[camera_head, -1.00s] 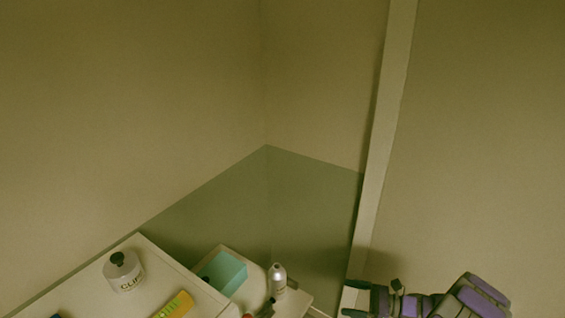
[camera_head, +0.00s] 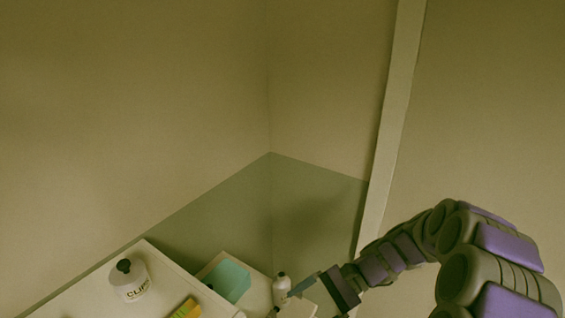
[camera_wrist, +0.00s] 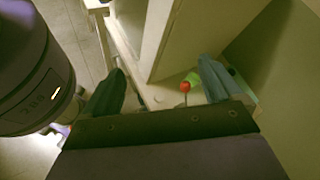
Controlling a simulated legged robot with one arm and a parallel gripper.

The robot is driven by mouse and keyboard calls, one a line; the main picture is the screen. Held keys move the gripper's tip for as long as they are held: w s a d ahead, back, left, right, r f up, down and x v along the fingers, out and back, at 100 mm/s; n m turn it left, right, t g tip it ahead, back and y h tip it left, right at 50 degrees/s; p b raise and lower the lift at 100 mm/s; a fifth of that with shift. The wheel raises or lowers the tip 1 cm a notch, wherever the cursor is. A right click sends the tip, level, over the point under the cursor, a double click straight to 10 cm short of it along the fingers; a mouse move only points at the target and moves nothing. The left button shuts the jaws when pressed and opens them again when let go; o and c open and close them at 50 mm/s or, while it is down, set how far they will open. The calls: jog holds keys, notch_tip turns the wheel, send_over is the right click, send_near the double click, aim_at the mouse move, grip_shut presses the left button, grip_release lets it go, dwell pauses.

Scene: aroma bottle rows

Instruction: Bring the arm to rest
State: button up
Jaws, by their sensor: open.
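My arm (camera_head: 455,245), grey and purple, bends in from the right edge of the head view and slopes down left. My gripper (camera_head: 300,295) is at its low left end, beside a pale bottle (camera_head: 281,287) in that view; I cannot tell whether they touch. In the wrist view my gripper (camera_wrist: 162,72) has its two dark fingers spread apart. Nothing is held between them. A small red round thing (camera_wrist: 185,87) and a yellow-green item (camera_wrist: 222,79) show beyond the fingers, close to the right one.
A white cabinet top (camera_head: 90,299) holds a white bottle with a dark cap (camera_head: 129,280) and a yellow-orange item (camera_head: 186,308). A teal box (camera_head: 229,279) stands beside it. A pale upright panel (camera_wrist: 159,40) rises past the fingers. Walls meet in a corner behind.

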jog(key=s+d+r+n+t+h, duration=0.1)
jog(key=s+d+r+n+h, duration=0.1)
jog(key=s, duration=0.6)
jog(key=s+d+r+n+t+h, duration=0.1)
jog(key=s+d+r+n+h, duration=0.1)
jog(key=s+h, duration=0.4)
jog(key=s+d+r+n+h, duration=0.2)
jog(key=s+d+n+h, duration=0.2)
jog(key=s, duration=0.6)
jog(key=shift+n+t, duration=0.4)
jog(key=shift+s+a, duration=0.1)
jog(key=shift+a, duration=0.1)
jog(key=shift+d, duration=0.1)
